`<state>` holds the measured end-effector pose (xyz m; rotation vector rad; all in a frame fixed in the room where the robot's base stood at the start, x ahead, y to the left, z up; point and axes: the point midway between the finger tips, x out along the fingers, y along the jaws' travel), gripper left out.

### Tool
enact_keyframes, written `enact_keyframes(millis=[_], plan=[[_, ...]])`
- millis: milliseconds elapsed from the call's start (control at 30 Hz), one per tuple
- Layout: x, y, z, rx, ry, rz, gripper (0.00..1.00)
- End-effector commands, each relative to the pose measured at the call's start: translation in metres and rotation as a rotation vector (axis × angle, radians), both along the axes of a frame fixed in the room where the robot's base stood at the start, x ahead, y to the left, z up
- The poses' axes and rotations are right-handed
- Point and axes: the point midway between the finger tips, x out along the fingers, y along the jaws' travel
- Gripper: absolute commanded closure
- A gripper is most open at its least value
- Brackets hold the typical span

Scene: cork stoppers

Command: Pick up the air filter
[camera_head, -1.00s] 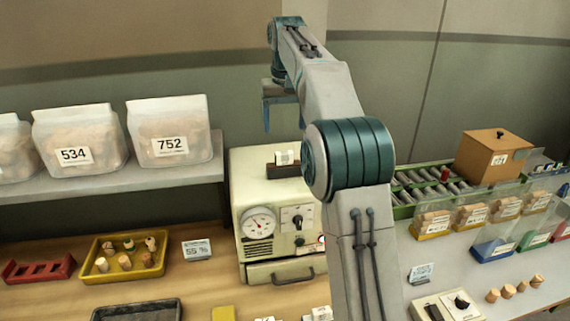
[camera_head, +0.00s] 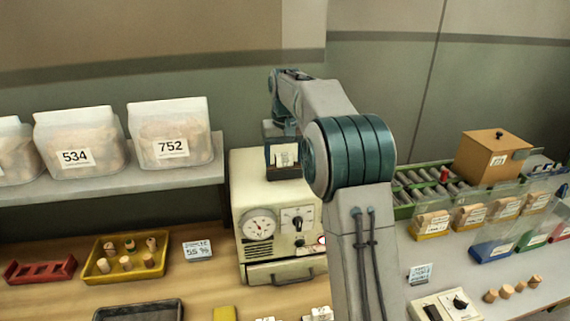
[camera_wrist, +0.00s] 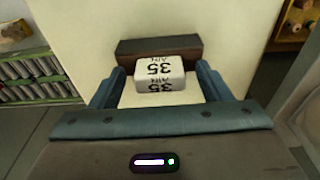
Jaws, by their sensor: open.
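The air filter (camera_wrist: 160,72) is a small white block with black "AIR 35" print. In the wrist view it sits against a dark brown holder (camera_wrist: 130,47) on top of the cream machine. My gripper (camera_wrist: 160,80) is open, with one blue-grey finger on each side of the filter; I cannot tell whether either touches it. In the head view the filter (camera_head: 285,155) shows at the top of the machine (camera_head: 262,190), partly hidden by my gripper (camera_head: 282,158) and arm.
Bags marked 534 (camera_head: 80,145) and 752 (camera_head: 170,140) stand on a shelf to the left. A yellow tray (camera_head: 90,272) of corks lies below. To the right are a green rack (camera_head: 403,212), a wooden box (camera_head: 492,158) and clear bins (camera_head: 495,247).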

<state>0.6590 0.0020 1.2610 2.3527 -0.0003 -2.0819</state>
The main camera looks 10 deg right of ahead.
Motion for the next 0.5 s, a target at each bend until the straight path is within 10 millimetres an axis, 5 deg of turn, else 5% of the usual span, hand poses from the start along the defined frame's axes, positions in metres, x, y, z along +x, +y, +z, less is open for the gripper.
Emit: enact_keyframes(millis=[100,300,500], plan=[[0.0,0.0001,-0.0001,0.0,0.0,0.0,0.29],[0.0,0.0002,0.0001,0.0,0.0,0.0,0.77],[0.0001,0.0002,0.0004,0.0,0.0,0.0,0.77]])
